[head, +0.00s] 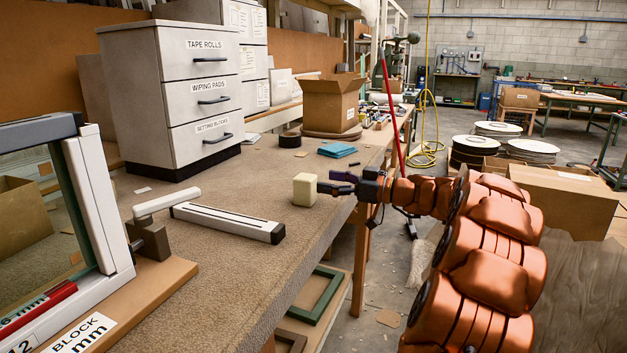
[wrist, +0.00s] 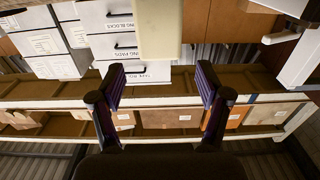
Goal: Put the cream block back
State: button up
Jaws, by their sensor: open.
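The cream block (head: 304,190) stands on the bench top near its right edge. My gripper (head: 330,182) reaches in from the right, with its fingertips just right of the block. In the wrist view my gripper (wrist: 157,78) is open, its two dark fingers spread with nothing between them. The cream block (wrist: 159,28) lies ahead of the fingertips there, cut off by the top edge. A grey cabinet (head: 160,100) has three shut drawers, labelled TAPE ROLLS, WIPING PADS and SETTING BLOCKS (head: 205,139). The wrist view shows the labels upside down.
A white bar (head: 225,221) lies on the bench (head: 240,262) left of the block, beside a framed piece (head: 95,200) on a wooden board. A blue stack (head: 337,150) and an open cardboard box (head: 332,100) are farther back. Bench between block and cabinet is mostly clear.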

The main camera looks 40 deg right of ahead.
jog(key=shift+v, duration=2.75)
